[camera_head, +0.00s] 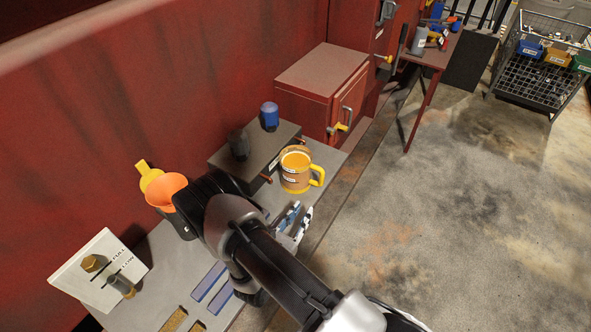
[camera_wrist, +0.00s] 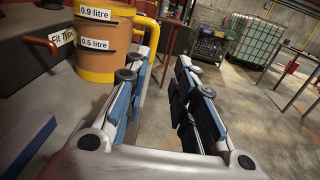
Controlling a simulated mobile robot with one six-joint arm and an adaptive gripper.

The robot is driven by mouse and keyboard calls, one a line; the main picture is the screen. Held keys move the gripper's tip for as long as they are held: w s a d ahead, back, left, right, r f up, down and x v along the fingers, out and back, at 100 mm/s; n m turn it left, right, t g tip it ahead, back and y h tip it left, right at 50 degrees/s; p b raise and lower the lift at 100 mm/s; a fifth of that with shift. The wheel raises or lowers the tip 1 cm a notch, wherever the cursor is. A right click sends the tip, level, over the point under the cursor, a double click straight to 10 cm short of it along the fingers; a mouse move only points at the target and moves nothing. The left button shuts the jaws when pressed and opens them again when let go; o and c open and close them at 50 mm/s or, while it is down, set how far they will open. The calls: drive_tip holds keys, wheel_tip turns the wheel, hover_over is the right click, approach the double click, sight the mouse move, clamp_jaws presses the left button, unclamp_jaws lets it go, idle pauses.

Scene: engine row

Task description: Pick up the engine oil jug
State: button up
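The engine oil jug (camera_head: 295,172) is orange-brown with a yellow rim and a yellow handle on its right side. It stands upright on the grey bench top, at the front edge of a dark raised block. In the wrist view the jug (camera_wrist: 108,45) is at upper left, with 0.9 litre and 0.5 litre labels. My gripper (camera_head: 303,209) is just in front of the jug, below the handle in the picture. In the wrist view my gripper (camera_wrist: 167,66) is open with an empty gap, its left finger overlapping the lower handle. Contact cannot be told.
An orange funnel (camera_head: 166,190), a dark block (camera_head: 228,158) with a blue cylinder (camera_head: 269,115), and a white level card (camera_head: 75,268) are on the bench. A red cabinet (camera_head: 318,75) stands behind. Open concrete floor (camera_head: 460,210) lies to the right.

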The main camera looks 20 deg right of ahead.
drive_tip(key=b, duration=0.2)
approach(321, 179)
drive_tip(key=x, duration=0.4)
drive_tip(key=shift+d, duration=0.4)
drive_tip(key=x, duration=0.6)
drive_tip(key=shift+w+a+f+b, duration=0.1)
drive_tip(key=shift+w+b, duration=0.15)
drive_tip(key=shift+b, duration=0.15)
drive_tip(key=shift+w+n, duration=0.1)
drive_tip(key=shift+n, duration=0.2)
clamp_jaws()
